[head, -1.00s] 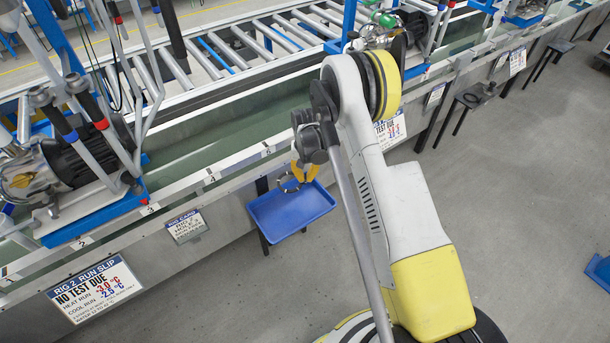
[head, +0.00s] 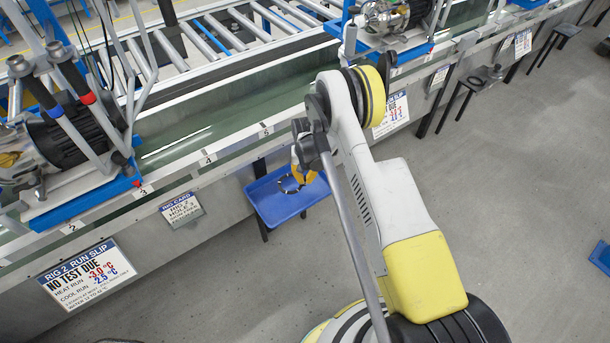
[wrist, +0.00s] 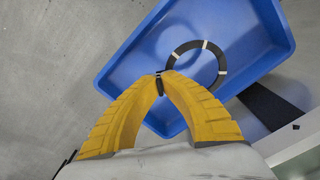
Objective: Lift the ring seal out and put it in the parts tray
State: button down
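The ring seal is a thin black ring with white marks (wrist: 183,48). It shows whole in the wrist view, its near-left edge at my fingertips. My gripper (wrist: 163,75) has two yellow fingers whose tips come together on that edge. The blue parts tray (wrist: 252,35) lies below the ring and fills much of the wrist view. In the head view my gripper (head: 299,177) is over the blue tray (head: 283,210), with the ring (head: 282,185) at its tips. I cannot tell whether the ring touches the tray floor. No other part shows in the tray.
A long bench with a green trough (head: 190,135) runs behind the tray. A pump with a black motor (head: 62,140) stands at left. Signs (head: 92,275) hang on the bench front. Grey floor (head: 520,190) is open at right.

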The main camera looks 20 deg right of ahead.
aim_at(305, 193)
jog(key=shift+f+b, duration=0.95)
jog(key=shift+f, duration=1.85)
jog(key=c, duration=1.9)
grip_release()
jog(key=shift+r, duration=0.1)
jog(key=shift+r+p, duration=1.45)
jog(key=shift+r, duration=2.25)
jog(key=o, duration=0.6)
